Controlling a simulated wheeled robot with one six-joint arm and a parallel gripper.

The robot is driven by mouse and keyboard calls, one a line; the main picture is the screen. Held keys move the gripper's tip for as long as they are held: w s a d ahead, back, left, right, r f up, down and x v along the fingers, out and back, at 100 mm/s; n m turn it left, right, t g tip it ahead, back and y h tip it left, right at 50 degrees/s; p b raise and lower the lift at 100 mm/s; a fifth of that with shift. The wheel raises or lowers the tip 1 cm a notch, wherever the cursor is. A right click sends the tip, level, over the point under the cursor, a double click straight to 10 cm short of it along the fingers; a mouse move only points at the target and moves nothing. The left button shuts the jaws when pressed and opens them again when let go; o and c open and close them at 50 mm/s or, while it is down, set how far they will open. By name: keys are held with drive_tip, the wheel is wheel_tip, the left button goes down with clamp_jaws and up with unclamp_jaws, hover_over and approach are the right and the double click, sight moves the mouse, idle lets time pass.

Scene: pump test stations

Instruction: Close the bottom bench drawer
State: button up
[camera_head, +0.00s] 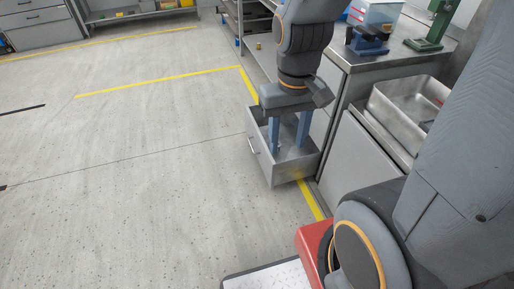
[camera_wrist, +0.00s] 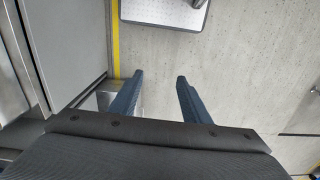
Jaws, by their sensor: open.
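The bottom bench drawer (camera_head: 294,171) is pulled out from the grey bench in the head view, low above the floor, with a bar handle (camera_head: 254,145) on its front. My gripper (camera_head: 288,146) points down over the drawer, its two blue fingers apart and nothing between them. The fingers overlap the drawer's inside in the picture; whether they touch it I cannot tell. In the wrist view my gripper (camera_wrist: 160,78) is open above bare floor. A metal edge of the drawer (camera_wrist: 104,94) shows at its left, mostly hidden by the left finger and gripper body.
The bench top (camera_head: 366,62) carries a blue vise (camera_head: 367,42) and a green stand (camera_head: 432,28). A metal basin (camera_head: 405,100) is set nearer me at right. Yellow floor lines (camera_head: 160,81) run beside the bench. The floor left of the drawer is clear.

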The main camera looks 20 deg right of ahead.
drive_tip(key=shift+h, duration=0.4)
drive_tip(key=w+f+b, duration=0.3)
drive_tip(key=w+d+f+b, duration=0.1)
drive_tip(key=w+f, duration=0.1)
drive_tip(key=shift+f+b, duration=0.2)
drive_tip(key=shift+b, duration=0.1)
clamp_jaws()
drive_tip(key=w+a+f+t+h+b, duration=0.1)
drive_tip(key=w+f+t+h+b, duration=0.1)
drive_tip(key=w+f+b, duration=1.65)
drive_tip(key=w+a+f+t+h+b, duration=0.25)
drive_tip(key=w+f+b, duration=1.05)
drive_tip(key=w+f, duration=0.95)
drive_tip(key=b, duration=0.5)
approach(261, 144)
drive_tip(key=shift+m, duration=0.4)
drive_tip(key=shift+x, duration=2.3)
